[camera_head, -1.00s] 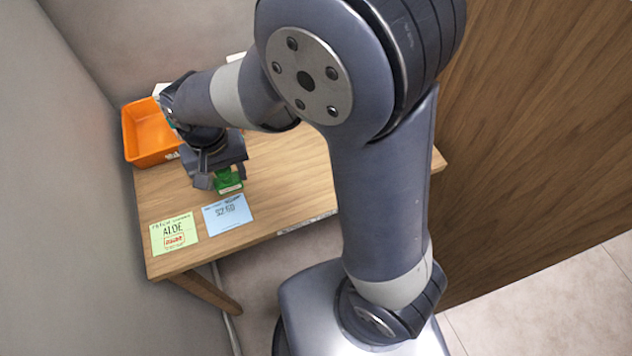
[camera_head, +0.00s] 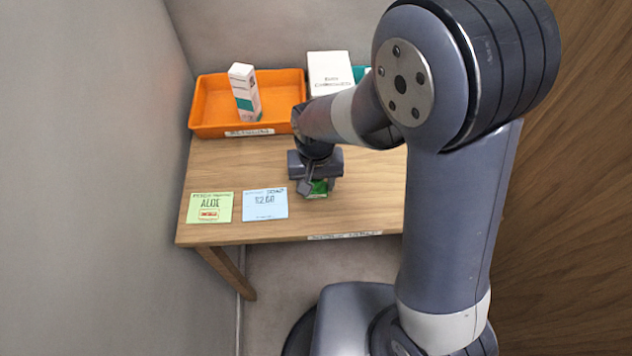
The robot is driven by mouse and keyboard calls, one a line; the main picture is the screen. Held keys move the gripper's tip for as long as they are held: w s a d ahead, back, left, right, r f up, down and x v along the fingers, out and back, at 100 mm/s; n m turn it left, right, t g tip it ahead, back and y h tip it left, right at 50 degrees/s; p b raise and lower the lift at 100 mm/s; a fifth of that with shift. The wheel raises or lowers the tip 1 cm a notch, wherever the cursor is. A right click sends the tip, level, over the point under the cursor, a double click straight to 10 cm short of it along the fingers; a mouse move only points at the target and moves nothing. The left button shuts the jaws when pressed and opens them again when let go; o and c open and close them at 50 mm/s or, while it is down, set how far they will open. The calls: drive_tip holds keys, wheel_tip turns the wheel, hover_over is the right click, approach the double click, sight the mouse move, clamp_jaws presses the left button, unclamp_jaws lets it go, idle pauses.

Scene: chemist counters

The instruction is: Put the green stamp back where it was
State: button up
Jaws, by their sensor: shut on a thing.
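The green stamp (camera_head: 318,189) is between the fingers of my gripper (camera_head: 312,188), which is shut on it. The stamp is low over the wooden table (camera_head: 290,222), to the right of the blue card. I cannot tell whether its underside touches the table. Its upper part is hidden by my gripper. A green card (camera_head: 210,208) reading "ALOE", with a red mark, lies at the table's left front. A blue card (camera_head: 265,204) with a price lies just right of it.
An orange tray (camera_head: 215,128) stands at the back left, with a white and teal box (camera_head: 244,92) upright in it. A white box (camera_head: 329,72) stands right of the tray. A grey wall is on the left. Bare table lies between tray and cards.

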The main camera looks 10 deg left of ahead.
drive_tip(key=shift+f, duration=0.25)
drive_tip(key=shift+f, duration=0.2)
drive_tip(key=o, duration=0.8)
wheel_tip(320, 180, up, 12)
drive_tip(key=shift+r, duration=0.25)
